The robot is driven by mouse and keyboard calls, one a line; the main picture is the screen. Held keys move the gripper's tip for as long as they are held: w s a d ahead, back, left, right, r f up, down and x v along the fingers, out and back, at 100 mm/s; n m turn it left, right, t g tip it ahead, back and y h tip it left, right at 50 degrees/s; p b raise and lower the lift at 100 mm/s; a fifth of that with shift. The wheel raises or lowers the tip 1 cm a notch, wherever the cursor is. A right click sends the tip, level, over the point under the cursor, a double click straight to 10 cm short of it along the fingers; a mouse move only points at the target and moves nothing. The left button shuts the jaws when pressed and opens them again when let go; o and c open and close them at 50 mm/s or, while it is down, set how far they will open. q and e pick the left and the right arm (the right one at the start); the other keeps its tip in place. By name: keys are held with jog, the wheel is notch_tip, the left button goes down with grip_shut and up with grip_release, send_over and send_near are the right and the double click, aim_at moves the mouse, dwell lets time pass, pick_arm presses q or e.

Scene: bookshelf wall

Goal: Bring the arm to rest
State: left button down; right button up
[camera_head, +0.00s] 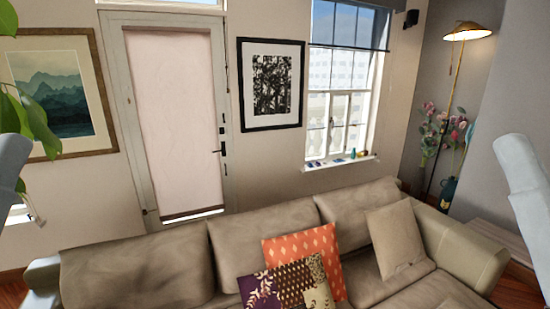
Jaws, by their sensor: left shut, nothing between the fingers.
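My right arm shows as a pale link at the right edge. The right gripper is not in the picture.
A beige sofa (140,265) with orange (300,250), patterned (285,285) and beige cushions (398,238) fills the lower middle. Behind it are a door (175,120), framed pictures (271,84) and a window (340,90). A floor lamp (467,32) and flowers stand at right. Green leaves hang at left.

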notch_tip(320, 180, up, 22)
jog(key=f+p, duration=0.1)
jog(key=p, duration=1.7)
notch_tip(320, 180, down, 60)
jog(key=b, duration=6.1)
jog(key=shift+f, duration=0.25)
